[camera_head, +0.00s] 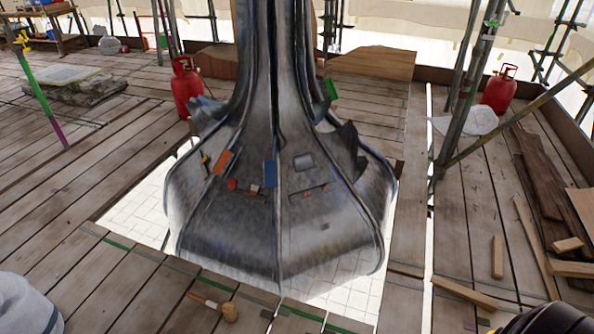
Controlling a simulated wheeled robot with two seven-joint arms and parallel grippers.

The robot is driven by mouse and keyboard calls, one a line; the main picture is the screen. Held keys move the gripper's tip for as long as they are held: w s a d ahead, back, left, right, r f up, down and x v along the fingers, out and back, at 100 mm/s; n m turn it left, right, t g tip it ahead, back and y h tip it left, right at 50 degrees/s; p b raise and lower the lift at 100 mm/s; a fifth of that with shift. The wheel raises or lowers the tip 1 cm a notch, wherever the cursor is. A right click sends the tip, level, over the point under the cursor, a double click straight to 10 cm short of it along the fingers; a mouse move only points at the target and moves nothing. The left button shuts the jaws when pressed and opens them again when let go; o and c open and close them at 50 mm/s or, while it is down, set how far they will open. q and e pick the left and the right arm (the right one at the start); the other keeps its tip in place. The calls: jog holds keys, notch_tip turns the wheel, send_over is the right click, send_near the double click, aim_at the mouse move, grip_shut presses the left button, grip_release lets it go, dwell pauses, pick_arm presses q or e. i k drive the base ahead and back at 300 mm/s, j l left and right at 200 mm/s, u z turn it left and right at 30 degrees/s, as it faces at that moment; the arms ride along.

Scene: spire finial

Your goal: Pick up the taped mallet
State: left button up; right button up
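A mallet (229,312) lies on the wooden deck at the bottom of the head view, left of centre, near the foot of the large metal spire. Its pale rounded head is at the right end. Neither of my grippers shows in this view.
The grey metal spire (230,245) flares over an opening in the deck, with loose small pieces on its slope. Red gas bottles (187,88) (498,90), scaffold poles and loose timber (497,257) stand around. A dark rounded thing (552,320) is at bottom right.

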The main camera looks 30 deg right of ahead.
aim_at(228, 309)
jog(key=z, duration=0.85)
jog(key=i+j+z, duration=0.2)
jog(key=j+z, duration=0.2)
jog(key=i+j+z, duration=0.1)
jog(key=j+z, duration=0.25)
jog(key=j, duration=0.3)
jog(key=i+j+z, duration=0.1)
jog(key=j+z, duration=0.3)
jog(key=j, duration=0.15)
